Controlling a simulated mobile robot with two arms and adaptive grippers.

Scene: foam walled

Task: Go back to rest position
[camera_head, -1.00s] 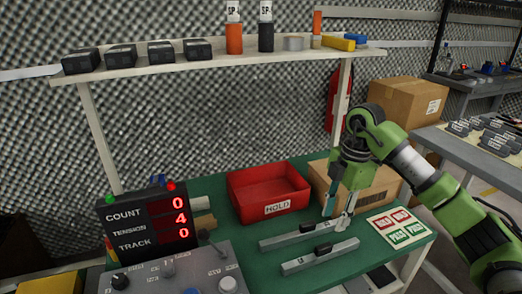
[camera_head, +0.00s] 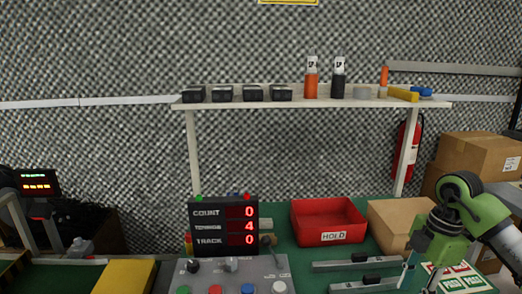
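My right gripper (camera_head: 418,275) hangs at the lower right in the head view, pointing down beside the right ends of two grey metal rails. Its fingertips are at or past the bottom edge, so I cannot tell how far apart they are. My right arm comes in from the right edge. One rail (camera_head: 335,267) lies on the green table with a black block (camera_head: 359,257) on it. A second rail (camera_head: 350,287) lies in front with another black block (camera_head: 371,280). My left gripper is not in view.
A red HOLD bin (camera_head: 328,222) and a cardboard box (camera_head: 400,222) stand at the back of the table (camera_head: 283,236). A counter display (camera_head: 223,226) and a button panel (camera_head: 225,275) stand left. A shelf (camera_head: 300,103) spans above, carrying black boxes and bottles.

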